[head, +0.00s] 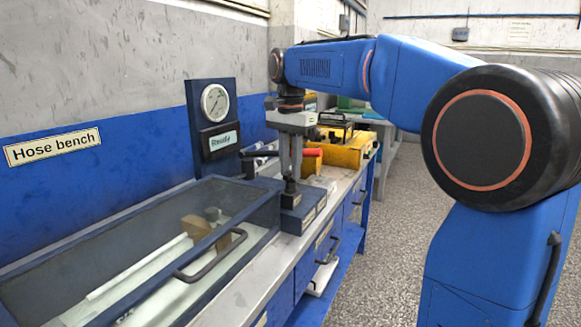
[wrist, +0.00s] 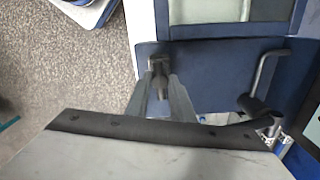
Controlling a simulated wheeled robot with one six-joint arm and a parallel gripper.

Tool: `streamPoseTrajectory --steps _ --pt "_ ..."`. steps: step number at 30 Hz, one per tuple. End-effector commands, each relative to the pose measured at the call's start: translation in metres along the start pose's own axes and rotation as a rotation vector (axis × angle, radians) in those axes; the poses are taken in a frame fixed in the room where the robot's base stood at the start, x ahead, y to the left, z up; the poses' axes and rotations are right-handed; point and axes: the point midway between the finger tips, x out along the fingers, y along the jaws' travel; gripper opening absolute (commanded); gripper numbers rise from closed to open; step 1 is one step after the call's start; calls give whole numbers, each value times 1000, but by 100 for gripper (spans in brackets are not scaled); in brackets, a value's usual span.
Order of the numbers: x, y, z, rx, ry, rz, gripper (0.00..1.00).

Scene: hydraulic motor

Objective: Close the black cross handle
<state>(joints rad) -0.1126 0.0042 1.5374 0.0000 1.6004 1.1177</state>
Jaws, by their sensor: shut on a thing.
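The black cross handle (head: 291,186) stands on top of a dark blue block at the right end of the glass-lidded case. It also shows in the wrist view (wrist: 159,68) as a small dark piece, partly covered by the fingers. My gripper (head: 290,176) points straight down from above, with its grey fingers shut on the handle. In the wrist view the two fingertips (wrist: 161,80) meet around the dark piece. I cannot make out all the arms of the cross or how far it is turned.
The dark blue block (head: 302,217) carries small labels. The glass-lidded case (head: 60,256) with a bar handle (head: 212,258) lies to the left. A pressure gauge panel (head: 214,127) stands behind. Yellow boxes (head: 345,154) sit farther along the bench. Floor at right is clear.

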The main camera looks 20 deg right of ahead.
Motion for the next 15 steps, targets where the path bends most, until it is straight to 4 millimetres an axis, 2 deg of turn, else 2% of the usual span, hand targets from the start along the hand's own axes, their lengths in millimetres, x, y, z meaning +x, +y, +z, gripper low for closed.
streamPoseTrajectory --steps 15 --pt "-1 0 0 59 1 -2 0"
